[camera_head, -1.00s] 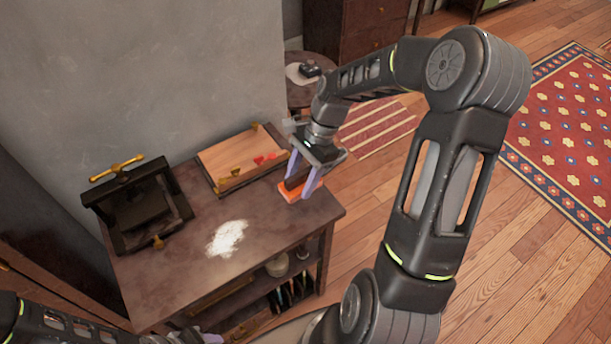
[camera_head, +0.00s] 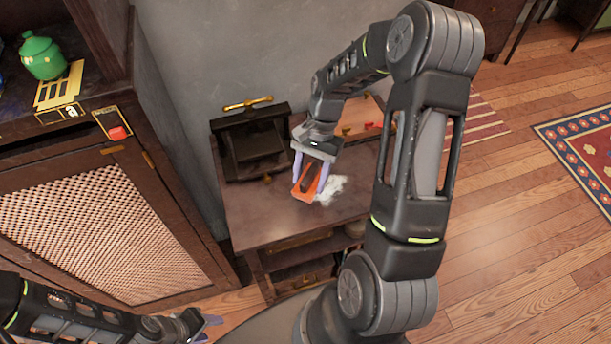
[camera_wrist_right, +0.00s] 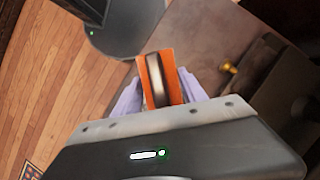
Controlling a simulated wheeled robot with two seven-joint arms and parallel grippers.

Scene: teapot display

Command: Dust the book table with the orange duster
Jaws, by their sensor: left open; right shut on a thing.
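The orange duster (camera_head: 308,192) is held in my right gripper (camera_head: 306,188), which is shut on its dark handle. In the right wrist view the duster (camera_wrist_right: 152,78) shows between the two pale purple fingers (camera_wrist_right: 158,95). The duster is low over the dark wooden book table (camera_head: 250,218), at the left edge of a white dusty patch (camera_head: 334,188). I cannot tell if it touches the top. The patch is partly covered by the duster and arm. My left gripper (camera_head: 205,326) is open and empty at the bottom, away from the table.
A black book press (camera_head: 250,145) stands at the table's back left. A wooden board (camera_head: 368,118) with small red and gold pieces lies behind my right arm. A cabinet (camera_head: 95,215) with a green teapot (camera_head: 41,57) is at left. The table's front left is clear.

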